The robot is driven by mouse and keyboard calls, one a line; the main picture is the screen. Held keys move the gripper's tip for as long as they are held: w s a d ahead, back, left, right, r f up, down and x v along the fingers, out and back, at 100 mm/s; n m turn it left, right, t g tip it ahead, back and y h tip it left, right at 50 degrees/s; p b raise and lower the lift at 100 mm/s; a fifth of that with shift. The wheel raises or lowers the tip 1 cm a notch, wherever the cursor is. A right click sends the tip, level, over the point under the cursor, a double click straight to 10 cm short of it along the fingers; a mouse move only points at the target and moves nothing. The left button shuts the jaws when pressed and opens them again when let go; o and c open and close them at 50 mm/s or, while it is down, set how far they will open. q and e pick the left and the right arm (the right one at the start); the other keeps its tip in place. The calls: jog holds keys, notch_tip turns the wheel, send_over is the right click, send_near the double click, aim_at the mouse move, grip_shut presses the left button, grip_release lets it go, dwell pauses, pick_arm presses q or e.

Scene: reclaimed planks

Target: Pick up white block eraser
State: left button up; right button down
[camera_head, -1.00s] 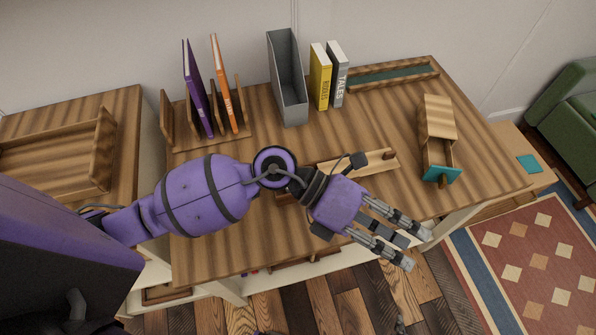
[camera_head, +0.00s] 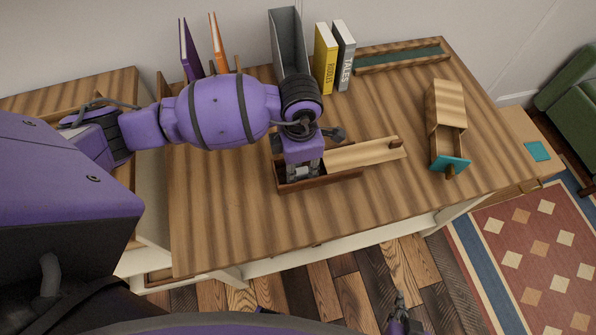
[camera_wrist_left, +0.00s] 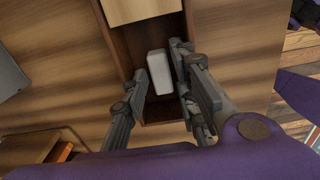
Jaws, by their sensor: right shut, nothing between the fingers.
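The white block eraser (camera_wrist_left: 159,72) lies in the open part of a long wooden box (camera_wrist_left: 163,112), seen in the left wrist view. In the head view the box (camera_head: 320,183) stands mid-desk with its pale lid (camera_head: 362,154) slid to the right; the eraser is hidden there behind my gripper. My left gripper (camera_head: 304,172) points down over the box's open end. In the left wrist view its fingers (camera_wrist_left: 158,76) are open, one on each side of the eraser, with a gap visible on the left. My right gripper (camera_head: 400,312) is shut and empty at the bottom edge.
A small wooden box with a teal-fronted drawer (camera_head: 446,112) stands to the right. Behind are a grey file holder (camera_head: 287,42), yellow (camera_head: 326,58) and grey (camera_head: 344,55) books, and a shallow tray (camera_head: 400,57). The desk's front right (camera_head: 400,200) is clear.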

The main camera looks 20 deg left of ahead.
pick_arm(q)
jog(key=shift+f, duration=0.9)
jog(key=c, duration=0.7)
grip_shut()
jog(key=shift+r, duration=0.2)
